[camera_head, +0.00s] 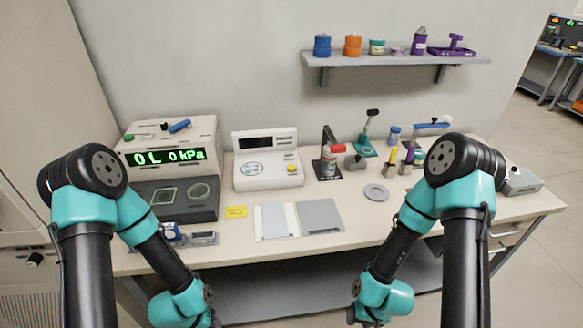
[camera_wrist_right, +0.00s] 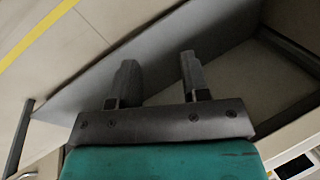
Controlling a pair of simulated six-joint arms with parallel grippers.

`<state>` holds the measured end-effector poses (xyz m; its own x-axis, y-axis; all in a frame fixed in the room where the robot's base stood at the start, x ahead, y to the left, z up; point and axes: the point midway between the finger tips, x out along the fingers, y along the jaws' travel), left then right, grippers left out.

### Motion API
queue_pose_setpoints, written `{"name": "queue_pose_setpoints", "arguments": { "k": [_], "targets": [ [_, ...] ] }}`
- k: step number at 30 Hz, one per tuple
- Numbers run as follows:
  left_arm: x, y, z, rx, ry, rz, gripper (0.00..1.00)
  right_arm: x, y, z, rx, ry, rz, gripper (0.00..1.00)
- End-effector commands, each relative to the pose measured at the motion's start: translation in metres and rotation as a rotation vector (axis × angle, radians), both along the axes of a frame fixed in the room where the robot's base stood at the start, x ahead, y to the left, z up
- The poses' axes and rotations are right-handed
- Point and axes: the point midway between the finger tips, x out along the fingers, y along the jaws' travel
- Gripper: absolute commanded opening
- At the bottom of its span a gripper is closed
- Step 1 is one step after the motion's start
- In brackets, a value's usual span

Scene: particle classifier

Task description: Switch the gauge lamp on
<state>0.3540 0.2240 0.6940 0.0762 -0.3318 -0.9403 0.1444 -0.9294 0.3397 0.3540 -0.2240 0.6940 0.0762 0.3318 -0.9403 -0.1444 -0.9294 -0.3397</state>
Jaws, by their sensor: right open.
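A pale instrument box with a lit green display (camera_head: 165,157) reading "0L 0 kPa" stands at the back left of the bench. I cannot make out which part is the gauge lamp or its switch. My right gripper shows in the right wrist view (camera_wrist_right: 158,78), with its two fingers apart and nothing between them. In the head view it is low at the bottom edge, in front of the bench and far from the instrument box. My left arm's wrist is low at the bottom left, and its fingers are barely visible.
Flat plates (camera_head: 320,216) lie at the bench front. Small tools and bottles crowd the back right, below a wall shelf (camera_head: 390,60).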

Motion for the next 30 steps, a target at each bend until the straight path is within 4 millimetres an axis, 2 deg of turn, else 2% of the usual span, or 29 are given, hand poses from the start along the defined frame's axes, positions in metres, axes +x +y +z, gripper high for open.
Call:
{"name": "queue_pose_setpoints", "arguments": {
  "k": [7, 20, 30],
  "targets": [
    [0.0, 0.0, 0.0, 0.0, 0.0, 0.0, 0.43, 0.0, 0.0, 0.0, 0.0, 0.0, 0.0, 0.42],
    [0.0, 0.0, 0.0, 0.0, 0.0, 0.0, 0.43, 0.0, 0.0, 0.0, 0.0, 0.0, 0.0, 0.0],
    [0.0, 0.0, 0.0, 0.0, 0.0, 0.0, 0.43, 0.0, 0.0, 0.0, 0.0, 0.0, 0.0, 0.0]
  ]
}}
